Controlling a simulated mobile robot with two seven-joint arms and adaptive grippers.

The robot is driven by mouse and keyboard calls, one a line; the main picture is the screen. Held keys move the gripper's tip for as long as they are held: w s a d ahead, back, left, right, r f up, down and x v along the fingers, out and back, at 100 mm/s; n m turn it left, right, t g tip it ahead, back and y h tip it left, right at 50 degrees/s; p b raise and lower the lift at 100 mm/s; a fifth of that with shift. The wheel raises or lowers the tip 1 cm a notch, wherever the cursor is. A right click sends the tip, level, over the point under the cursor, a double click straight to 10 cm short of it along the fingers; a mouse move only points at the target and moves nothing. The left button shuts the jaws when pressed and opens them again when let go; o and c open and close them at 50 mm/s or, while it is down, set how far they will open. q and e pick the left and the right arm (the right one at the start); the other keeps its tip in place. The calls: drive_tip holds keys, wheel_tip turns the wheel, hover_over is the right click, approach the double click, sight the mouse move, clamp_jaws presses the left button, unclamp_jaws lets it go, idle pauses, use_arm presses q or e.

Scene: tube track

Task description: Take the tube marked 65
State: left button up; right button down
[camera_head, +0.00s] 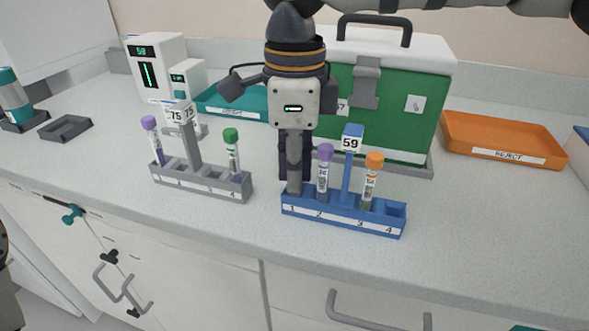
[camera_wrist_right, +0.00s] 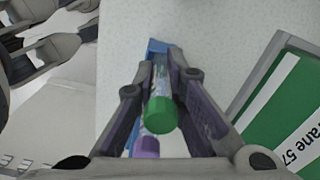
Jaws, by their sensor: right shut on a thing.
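My right gripper (camera_head: 294,187) points down over slot 1 of the blue rack (camera_head: 345,217), whose sign reads 59. In the wrist view my right gripper (camera_wrist_right: 160,100) is shut on a green-capped tube (camera_wrist_right: 162,112). The gripper hides this tube in the head view, and I cannot read its number or tell whether its foot is in the slot. A purple-capped tube (camera_head: 324,172) stands in slot 2, and an orange-capped tube (camera_head: 371,179) stands further right in the rack. No legible 65 shows.
A grey rack (camera_head: 215,184) marked 75 stands left with purple- and green-capped tubes. A green box (camera_head: 395,105) stands close behind the gripper. An orange reject tray (camera_head: 505,137), a teal tray (camera_head: 232,101) and a white device (camera_head: 158,65) are further back. The right front counter is clear.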

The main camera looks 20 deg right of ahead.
drive_tip(key=r, duration=0.2)
drive_tip(key=s+r, duration=0.1)
drive_tip(key=r, duration=0.1)
drive_tip(key=shift+a+r+p, duration=0.15)
drive_tip(key=shift+r+p, duration=0.15)
use_arm(q)
drive_tip(key=shift+w+r+t+p, duration=0.45)
drive_tip(key=shift+w+r+t, duration=0.05)
drive_tip(key=shift+w+r, duration=0.5)
use_arm(e)
drive_tip(key=s+a+r, duration=0.4)
drive_tip(key=s+r, duration=0.4)
drive_tip(key=s, duration=0.4)
drive_tip(key=shift+s+r, duration=0.15)
